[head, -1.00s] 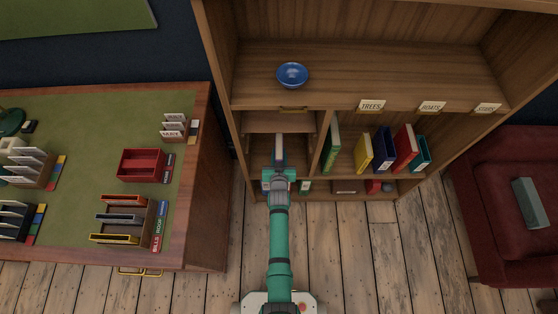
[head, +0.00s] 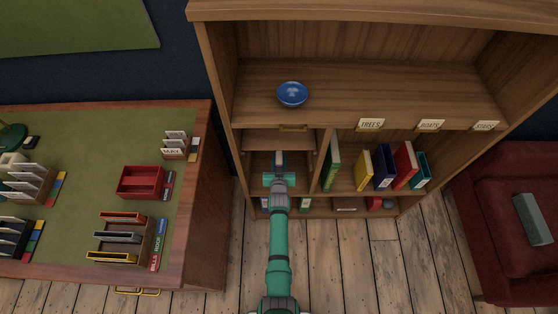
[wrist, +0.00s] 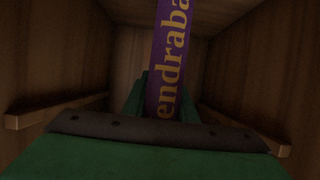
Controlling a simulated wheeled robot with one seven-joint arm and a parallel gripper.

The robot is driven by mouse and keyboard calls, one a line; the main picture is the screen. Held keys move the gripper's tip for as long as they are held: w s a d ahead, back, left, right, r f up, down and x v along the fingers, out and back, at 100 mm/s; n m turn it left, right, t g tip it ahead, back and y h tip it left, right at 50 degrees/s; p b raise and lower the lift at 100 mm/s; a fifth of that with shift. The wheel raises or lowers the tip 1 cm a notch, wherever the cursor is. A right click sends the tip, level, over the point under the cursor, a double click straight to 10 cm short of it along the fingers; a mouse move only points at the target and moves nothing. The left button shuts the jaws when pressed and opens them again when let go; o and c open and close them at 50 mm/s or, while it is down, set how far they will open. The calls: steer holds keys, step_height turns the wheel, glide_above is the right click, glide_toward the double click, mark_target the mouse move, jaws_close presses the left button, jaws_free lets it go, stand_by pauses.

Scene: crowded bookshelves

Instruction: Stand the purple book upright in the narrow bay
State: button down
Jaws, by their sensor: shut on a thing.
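The purple book (wrist: 168,60) has yellow lettering on its spine. In the wrist view it stands nearly upright with a slight lean, and its top and bottom are out of sight. My gripper (wrist: 167,103) is shut on it, with a green finger on each side. The narrow bay (wrist: 60,62) surrounds the book in the wrist view, with clear space to both side walls. In the head view my gripper (head: 280,168) is at the opening of the narrow bay (head: 258,162), left of the divider. There my gripper mostly hides the book.
Pale rails (wrist: 55,111) run along both bay walls. Right of the divider stand a green book (head: 332,163), a yellow book (head: 363,171), a blue book (head: 384,168) and a red book (head: 405,166). A blue bowl (head: 292,94) sits above. A desk (head: 190,215) stands left.

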steer(key=shift+f, duration=0.2)
stand_by(0.5)
steer(key=c, duration=1.4)
jaws_free()
steer(key=shift+o, duration=0.2)
steer(key=shift+f, duration=0.1)
steer(key=s, duration=0.9)
steer(key=shift+s, duration=0.1)
